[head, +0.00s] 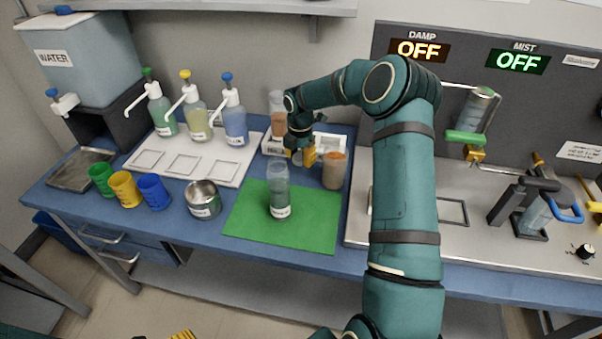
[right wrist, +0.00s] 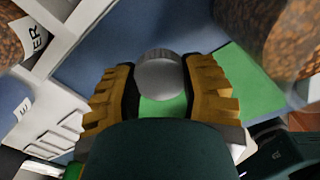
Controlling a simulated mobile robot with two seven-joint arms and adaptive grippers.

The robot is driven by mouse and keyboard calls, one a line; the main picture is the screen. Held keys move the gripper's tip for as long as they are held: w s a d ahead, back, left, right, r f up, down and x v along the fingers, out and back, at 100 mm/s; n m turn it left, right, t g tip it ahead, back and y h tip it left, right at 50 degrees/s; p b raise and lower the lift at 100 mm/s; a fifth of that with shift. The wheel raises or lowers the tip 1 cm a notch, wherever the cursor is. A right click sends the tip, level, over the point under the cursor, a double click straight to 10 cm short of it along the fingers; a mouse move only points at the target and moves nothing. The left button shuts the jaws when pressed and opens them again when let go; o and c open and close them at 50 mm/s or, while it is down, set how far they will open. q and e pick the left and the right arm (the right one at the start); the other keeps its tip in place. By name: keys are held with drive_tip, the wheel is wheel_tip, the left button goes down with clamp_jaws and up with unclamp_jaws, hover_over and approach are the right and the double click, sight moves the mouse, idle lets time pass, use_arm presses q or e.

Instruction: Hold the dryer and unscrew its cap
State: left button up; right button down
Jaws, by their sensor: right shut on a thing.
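A clear upright cylinder (head: 279,190) with a small white label, likely the dryer, stands on the green mat (head: 320,225). Its label is too small to read and I cannot tell whether its top is open. My right gripper (head: 305,157) is behind and to the right of it, apart from it. In the right wrist view the yellow fingers of this gripper (right wrist: 158,92) are shut on a round grey cap (right wrist: 160,72). Only yellow fingertips of my left gripper (head: 182,335) show at the bottom edge, away from the table.
A jar of brown granules (head: 333,171) stands right of the right gripper; another granule jar (head: 277,112) stands behind in a white tray (head: 270,146). A metal pot (head: 203,199), coloured cups (head: 125,189) and pump bottles (head: 195,119) are to the left. The mat's right part is free.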

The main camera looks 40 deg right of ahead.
sight(300, 174)
drive_tip(key=shift+f+b, duration=0.5)
drive_tip(key=shift+f, duration=2.3)
drive_tip(key=shift+f, duration=0.2)
drive_tip(key=c, duration=0.5)
unclamp_jaws()
drive_tip(key=shift+r, duration=0.1)
wheel_tip(300, 174, up, 12)
drive_tip(key=shift+r+p, duration=0.1)
drive_tip(key=shift+p, duration=1.05)
